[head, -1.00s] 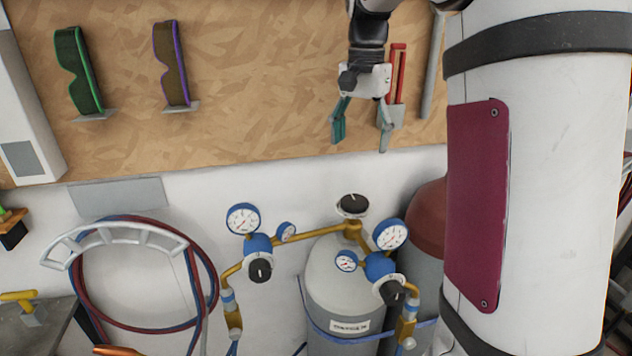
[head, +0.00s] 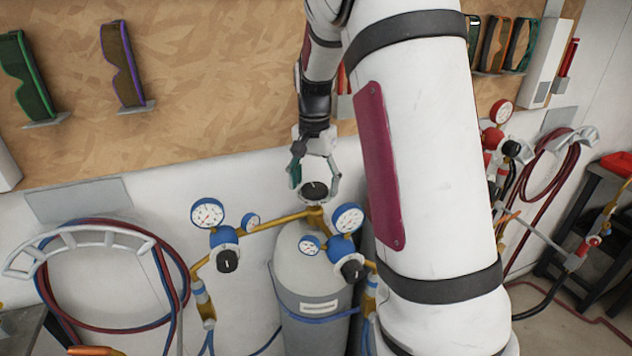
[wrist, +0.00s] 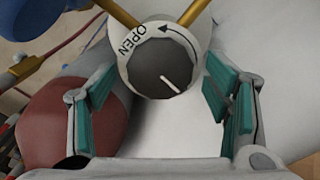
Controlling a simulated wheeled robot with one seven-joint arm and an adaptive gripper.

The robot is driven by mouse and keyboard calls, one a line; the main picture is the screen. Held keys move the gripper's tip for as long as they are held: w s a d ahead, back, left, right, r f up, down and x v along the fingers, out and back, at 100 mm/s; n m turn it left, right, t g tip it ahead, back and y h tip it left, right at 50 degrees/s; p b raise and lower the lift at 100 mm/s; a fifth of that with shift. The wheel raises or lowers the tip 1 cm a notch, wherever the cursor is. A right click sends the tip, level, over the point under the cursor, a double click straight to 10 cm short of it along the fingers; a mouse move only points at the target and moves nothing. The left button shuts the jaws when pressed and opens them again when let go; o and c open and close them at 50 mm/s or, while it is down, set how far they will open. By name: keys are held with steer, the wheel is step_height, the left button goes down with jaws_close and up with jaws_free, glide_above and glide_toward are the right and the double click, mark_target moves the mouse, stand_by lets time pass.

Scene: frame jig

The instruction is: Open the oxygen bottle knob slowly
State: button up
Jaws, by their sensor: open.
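The oxygen bottle knob (head: 315,191) is a dark round knob on top of the grey oxygen bottle (head: 308,283), where the brass pipes meet. In the wrist view the knob (wrist: 163,68) shows a white pointer line and a pale ring marked OPEN with a curved arrow. My gripper (head: 314,183) is at the knob from above and behind. Its teal-padded fingers are open, one on each side; in the wrist view the gripper (wrist: 160,100) shows a gap on both sides, with the knob slightly ahead of the fingertips. I see no clear contact.
Blue regulators with gauges (head: 208,213) (head: 348,218) flank the knob on brass pipes. A dark red bottle (wrist: 75,120) stands beside the oxygen bottle. Coiled hoses (head: 105,275) hang at left. My large white arm link covers the right middle.

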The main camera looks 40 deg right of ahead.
steer(key=shift+f, duration=0.1)
steer(key=c, duration=1.1)
steer(key=shift+c, duration=0.2)
steer(key=shift+n+p, duration=0.3)
steer(key=shift+n, duration=2.5)
steer(key=o, duration=1.1)
steer(key=shift+o, duration=0.2)
